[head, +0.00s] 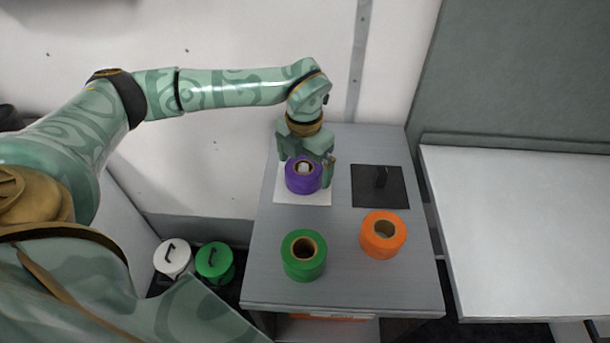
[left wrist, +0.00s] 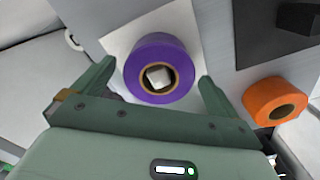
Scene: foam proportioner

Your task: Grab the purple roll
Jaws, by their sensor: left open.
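The purple roll (head: 303,178) stands on a white square (head: 317,197) on the grey table, with a pale block (left wrist: 159,77) showing in its core. It also shows in the left wrist view (left wrist: 150,93). My left gripper (head: 307,165) is at the roll from the far side, its jaws pointing down. In the left wrist view the open fingers (left wrist: 155,78) lie on either side of the roll, with gaps visible between them and it. My right gripper is not in view.
A green roll (head: 304,255) and an orange roll (head: 383,234) stand nearer on the table (head: 345,291). A black square (head: 394,194) with a dark upright piece lies to the right. White (head: 172,258) and green (head: 215,262) containers stand on the floor. A white surface (head: 515,225) is at right.

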